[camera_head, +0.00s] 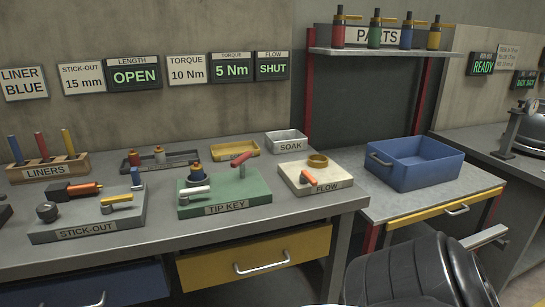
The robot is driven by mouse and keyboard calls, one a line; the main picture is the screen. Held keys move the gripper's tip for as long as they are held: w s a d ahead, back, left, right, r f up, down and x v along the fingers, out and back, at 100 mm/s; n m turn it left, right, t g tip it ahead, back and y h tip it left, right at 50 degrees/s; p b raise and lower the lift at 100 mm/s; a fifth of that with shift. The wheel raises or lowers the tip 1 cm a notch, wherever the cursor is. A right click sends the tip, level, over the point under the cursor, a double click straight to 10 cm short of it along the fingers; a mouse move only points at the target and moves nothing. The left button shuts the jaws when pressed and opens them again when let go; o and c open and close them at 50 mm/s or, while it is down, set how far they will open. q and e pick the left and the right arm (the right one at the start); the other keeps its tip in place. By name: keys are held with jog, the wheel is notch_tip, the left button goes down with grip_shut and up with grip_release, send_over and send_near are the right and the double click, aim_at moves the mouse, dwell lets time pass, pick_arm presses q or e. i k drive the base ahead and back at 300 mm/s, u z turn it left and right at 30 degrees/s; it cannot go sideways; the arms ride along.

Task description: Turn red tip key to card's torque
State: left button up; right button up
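The red tip key (241,159) is a red handle on a short post at the back right of the green TIP KEY block (262,190). The white torque card (187,70) on the wall reads 10 Nm. The dark torque display (232,67) beside it reads 5 Nm. Neither of my grippers shows in the head view.
The STICK-OUT block (85,230) stands left of the TIP KEY block and the FLOW block (320,181) stands right. Behind are a yellow tray (235,150) and a SOAK tray (287,143). A blue bin (425,172) stands on the right bench. A black shape covers the lower right.

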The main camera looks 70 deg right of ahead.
aim_at(240, 161)
jog(key=k, duration=0.35)
jog(key=z, duration=1.1)
